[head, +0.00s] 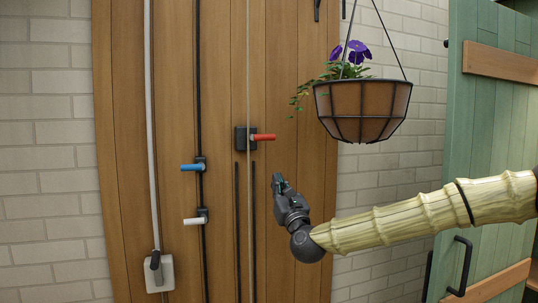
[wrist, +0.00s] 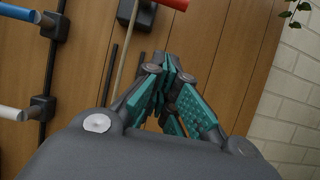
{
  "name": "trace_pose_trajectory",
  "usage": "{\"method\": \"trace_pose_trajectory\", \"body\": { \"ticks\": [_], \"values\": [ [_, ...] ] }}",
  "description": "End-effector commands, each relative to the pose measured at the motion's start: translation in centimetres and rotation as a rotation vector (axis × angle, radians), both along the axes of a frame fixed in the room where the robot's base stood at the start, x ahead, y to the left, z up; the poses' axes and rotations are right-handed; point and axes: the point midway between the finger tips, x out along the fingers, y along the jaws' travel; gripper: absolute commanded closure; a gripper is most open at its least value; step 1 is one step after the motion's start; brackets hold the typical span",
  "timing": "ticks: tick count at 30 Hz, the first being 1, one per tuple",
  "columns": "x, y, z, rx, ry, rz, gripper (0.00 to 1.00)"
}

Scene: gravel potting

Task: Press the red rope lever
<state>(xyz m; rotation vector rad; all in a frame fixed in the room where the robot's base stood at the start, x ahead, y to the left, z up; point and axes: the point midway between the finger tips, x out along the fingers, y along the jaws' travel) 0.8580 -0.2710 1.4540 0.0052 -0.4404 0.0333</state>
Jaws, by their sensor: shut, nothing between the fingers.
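The red rope lever (head: 263,137) sticks out to the right from a dark block on the wooden panel, beside a thin pale rope (head: 248,75). It also shows at the top edge of the wrist view (wrist: 172,4), partly cut off. My gripper (head: 278,181) is below and slightly right of the red lever in the head view, apart from it. Its fingers are shut and empty, as the wrist view (wrist: 172,62) also shows.
A blue lever (head: 192,167) and a white lever (head: 194,221) are on a black rail to the left. A hanging basket (head: 362,108) with purple flowers hangs at upper right. A grey switch box (head: 168,275) is at lower left. A green door (head: 495,140) stands at right.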

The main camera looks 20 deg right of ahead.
Motion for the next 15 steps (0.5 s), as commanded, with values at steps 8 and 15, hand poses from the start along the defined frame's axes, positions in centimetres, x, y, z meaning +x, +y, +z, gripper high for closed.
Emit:
{"method": "trace_pose_trajectory", "body": {
  "ticks": [8,15],
  "values": [
    [-0.02,-0.04,0.13,0.005,-0.003,0.001,1.0],
    [0.96,0.11,0.83,0.002,-0.002,0.001,1.0]
  ]
}}
